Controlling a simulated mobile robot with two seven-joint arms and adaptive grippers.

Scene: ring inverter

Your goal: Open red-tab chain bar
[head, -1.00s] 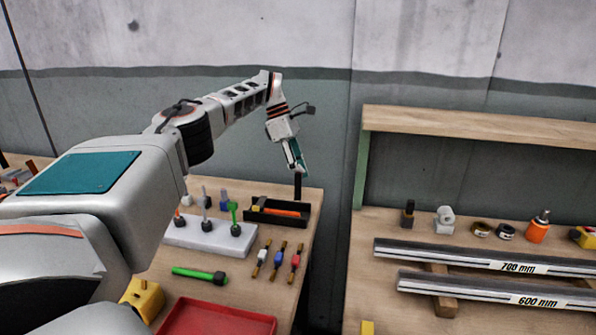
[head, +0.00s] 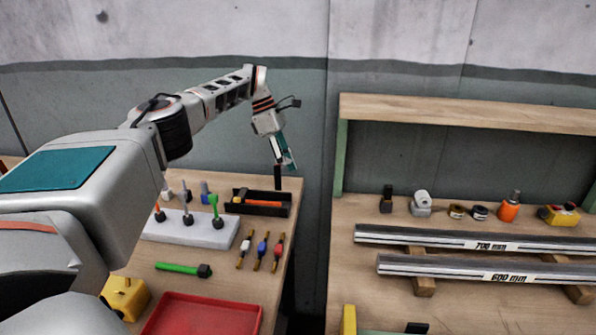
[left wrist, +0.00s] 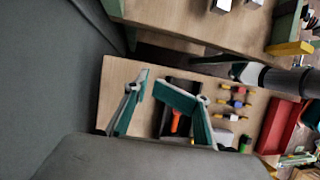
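The red-tab chain bar (head: 278,252) lies on the left bench near its right edge, with brass-coloured ends. It also shows in the left wrist view (left wrist: 239,90). The blue-tab bar (head: 262,248) and white-tab bar (head: 246,245) lie to its left, side by side with it. Whether its tab is open is too small to tell. My left gripper (head: 288,160) hangs at the bench's back right corner, beyond the bars and apart from them. In the left wrist view its teal fingers (left wrist: 151,83) stand apart with nothing between them.
A black tray (head: 287,205) with an orange-handled tool lies behind the bars. A white block (head: 170,232) with upright tools stands left of them. A green-handled tool (head: 178,268) and red tray (head: 203,318) lie nearer. A gap separates the right bench (head: 350,285).

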